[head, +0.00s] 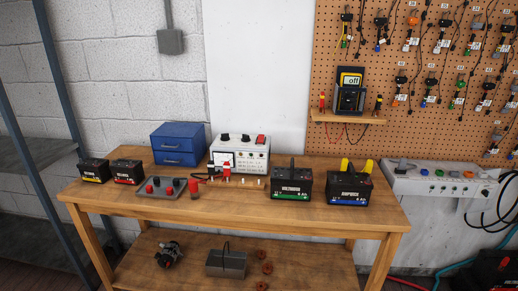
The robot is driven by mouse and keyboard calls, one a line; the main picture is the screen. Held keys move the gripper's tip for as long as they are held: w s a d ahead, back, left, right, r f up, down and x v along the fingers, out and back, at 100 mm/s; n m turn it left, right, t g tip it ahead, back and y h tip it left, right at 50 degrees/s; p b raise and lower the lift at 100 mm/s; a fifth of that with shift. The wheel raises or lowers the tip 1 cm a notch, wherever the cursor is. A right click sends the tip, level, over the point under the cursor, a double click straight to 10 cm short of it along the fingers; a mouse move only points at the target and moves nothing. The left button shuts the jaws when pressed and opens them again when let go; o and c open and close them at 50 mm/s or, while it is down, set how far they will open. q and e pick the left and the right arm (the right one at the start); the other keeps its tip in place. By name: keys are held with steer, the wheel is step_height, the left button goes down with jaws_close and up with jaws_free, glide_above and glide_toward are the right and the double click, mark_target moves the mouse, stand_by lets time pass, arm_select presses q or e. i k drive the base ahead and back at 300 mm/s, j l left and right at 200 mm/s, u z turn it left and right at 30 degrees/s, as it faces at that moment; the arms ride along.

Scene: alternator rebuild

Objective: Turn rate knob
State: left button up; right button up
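A white tester box (251,156) with dark knobs and a red switch on top stands near the back middle of the wooden bench. One dark knob (224,138) is on its top left, and another dark knob (246,138) is beside it. A grey panel (161,193) with dark knobs and a red one lies on the bench to the left. The labels are too small to read, so I cannot tell which knob is the rate knob. Neither of my grippers is in view.
The bench (235,210) also holds a blue drawer box (178,144), two small batteries at left, and a green-striped battery (291,182) and blue-striped battery (349,186) at right. A meter (350,92) sits on a pegboard shelf. The bench's front strip is clear.

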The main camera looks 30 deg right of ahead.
mark_target(224, 137)
steer(key=z, duration=0.9)
